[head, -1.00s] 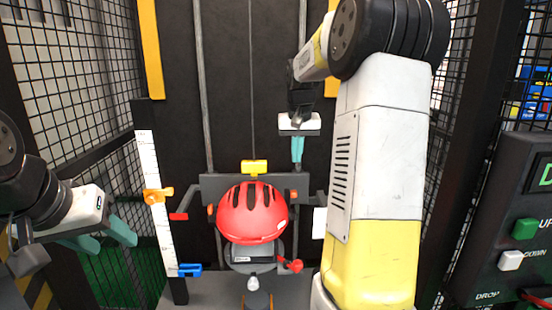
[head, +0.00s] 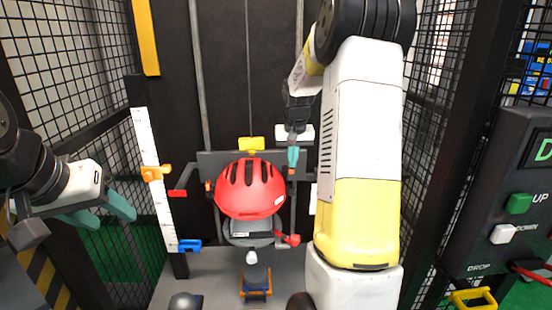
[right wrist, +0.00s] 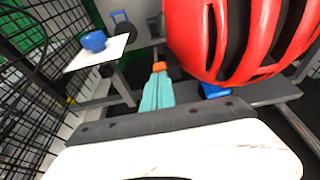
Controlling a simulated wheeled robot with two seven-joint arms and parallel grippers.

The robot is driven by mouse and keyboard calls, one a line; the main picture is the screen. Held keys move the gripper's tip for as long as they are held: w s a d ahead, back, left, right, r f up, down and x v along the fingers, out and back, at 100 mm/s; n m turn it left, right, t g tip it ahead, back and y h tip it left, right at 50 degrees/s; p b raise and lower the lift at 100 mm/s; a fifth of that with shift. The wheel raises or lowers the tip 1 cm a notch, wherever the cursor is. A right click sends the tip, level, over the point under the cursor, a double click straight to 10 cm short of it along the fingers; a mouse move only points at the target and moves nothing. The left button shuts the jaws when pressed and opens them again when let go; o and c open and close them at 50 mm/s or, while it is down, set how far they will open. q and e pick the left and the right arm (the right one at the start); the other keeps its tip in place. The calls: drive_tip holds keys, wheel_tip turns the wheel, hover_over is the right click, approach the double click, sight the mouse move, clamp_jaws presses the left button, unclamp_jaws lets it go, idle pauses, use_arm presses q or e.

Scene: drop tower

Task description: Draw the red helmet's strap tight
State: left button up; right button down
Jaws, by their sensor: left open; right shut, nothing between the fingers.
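The red helmet (head: 249,190) sits upright on a grey holder on the carriage in the middle of the head view. It also fills the upper right of the right wrist view (right wrist: 240,38). I cannot make out its strap for certain. My right gripper (head: 293,158) is shut and empty, just right of the helmet. Its teal fingers (right wrist: 157,92) point at a small orange piece (right wrist: 159,67) beside the helmet; I cannot tell whether they touch. My left gripper (head: 108,212) is open and empty at far left, away from the helmet.
A white scale with an orange slider (head: 155,173) and a blue slider (head: 189,246) stands left of the helmet. A red-tipped lever (head: 289,240) sits below right. Mesh walls flank the tower. A control box (head: 505,205) stands at far right.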

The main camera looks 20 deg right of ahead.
sight(292, 171)
drive_tip(key=shift+f, duration=2)
drive_tip(key=shift+r, duration=0.1)
drive_tip(key=w+d+v, duration=0.1)
drive_tip(key=v, duration=1.2)
drive_tip(key=s+a+r+n+t+y, duration=0.15)
drive_tip(key=s+a+r, duration=0.35)
drive_tip(key=s+a, duration=0.6)
drive_tip(key=s+a+f+n, duration=0.1)
drive_tip(key=s+a, duration=0.1)
drive_tip(key=s, duration=0.6)
drive_tip(key=s+a+f+n+t+y, duration=0.1)
drive_tip(key=s+a, duration=0.2)
drive_tip(key=s, duration=0.4)
drive_tip(key=shift+s+f, duration=0.35)
drive_tip(key=shift+s, duration=0.05)
drive_tip(key=shift+a+t+y, duration=0.1)
drive_tip(key=shift+t+y, duration=0.15)
